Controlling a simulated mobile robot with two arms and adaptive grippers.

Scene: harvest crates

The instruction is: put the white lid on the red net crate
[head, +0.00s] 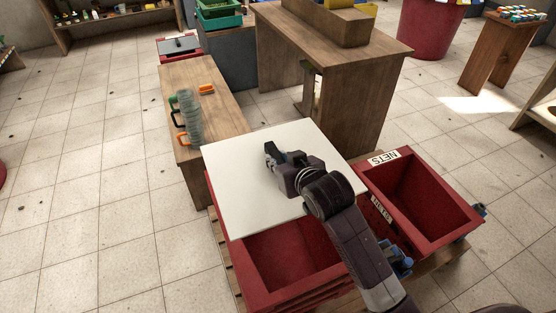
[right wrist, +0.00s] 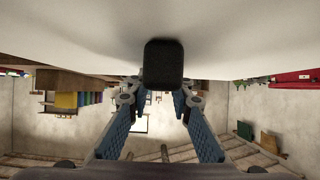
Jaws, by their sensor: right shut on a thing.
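The white lid (head: 235,180) is a flat square panel. In the head view it overlaps the far part of the left red crate (head: 262,298); I cannot tell whether it touches that crate. My right gripper (head: 274,158) is at the lid's middle. In the right wrist view the lid's pale surface (right wrist: 70,35) fills the top, and the gripper's blue fingers (right wrist: 160,98) are shut on its black handle (right wrist: 164,65). The red net crate (head: 430,235), labelled NETS, stands open to the right of the lid, its visible inside empty. My left gripper is not in view.
The red crates stand close together on wooden slats. Open tiled floor (head: 80,220) lies left.

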